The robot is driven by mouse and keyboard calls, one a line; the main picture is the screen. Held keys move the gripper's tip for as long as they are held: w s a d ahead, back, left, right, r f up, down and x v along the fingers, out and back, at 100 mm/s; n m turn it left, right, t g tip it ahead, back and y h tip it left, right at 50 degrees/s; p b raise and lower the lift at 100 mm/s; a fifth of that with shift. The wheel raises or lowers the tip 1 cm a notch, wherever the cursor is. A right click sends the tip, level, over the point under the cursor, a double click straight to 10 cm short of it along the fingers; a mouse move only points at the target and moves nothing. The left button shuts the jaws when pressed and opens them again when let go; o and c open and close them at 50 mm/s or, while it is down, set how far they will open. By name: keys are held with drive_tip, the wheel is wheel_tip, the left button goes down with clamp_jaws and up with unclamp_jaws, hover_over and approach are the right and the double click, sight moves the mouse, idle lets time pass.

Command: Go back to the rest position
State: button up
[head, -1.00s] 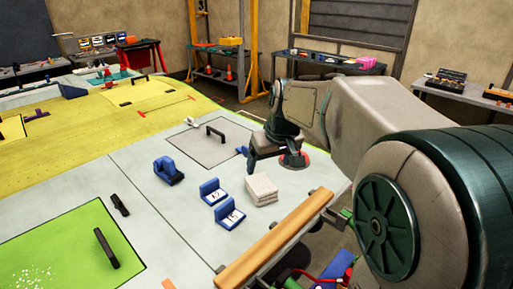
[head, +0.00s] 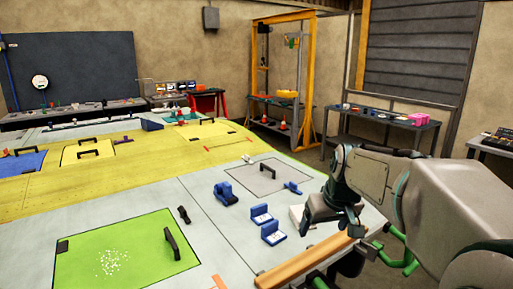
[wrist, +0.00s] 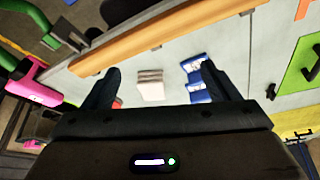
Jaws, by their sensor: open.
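My gripper (head: 328,228) is at the right of the wing panel in the head view, beside a white stack of pads (head: 297,214), which it partly hides. In the wrist view my gripper (wrist: 161,70) has its two dark fingers spread wide, with nothing held between them. The white stack (wrist: 151,84) shows between the fingers, apart from them. Two blue blocks (wrist: 196,78) lie near the right finger, which overlaps them in the picture. Something red shows beside the left finger, too small to name.
A wooden rail (head: 311,258) edges the panel. Two blue blocks (head: 267,224), a blue tool (head: 225,194) and a handled grey plate (head: 270,175) lie on it. A green plate (head: 130,250) is at front left. Behind stand a gantry (head: 285,85) and side table (head: 383,124).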

drive_tip(key=s+r+m+p, duration=0.2)
drive_tip(key=s+p, duration=0.5)
drive_tip(key=s, duration=1.3)
drive_tip(key=shift+a+r+h+p, duration=0.2)
drive_tip(key=shift+a+h+p, duration=0.15)
drive_tip(key=shift+a+h, duration=0.1)
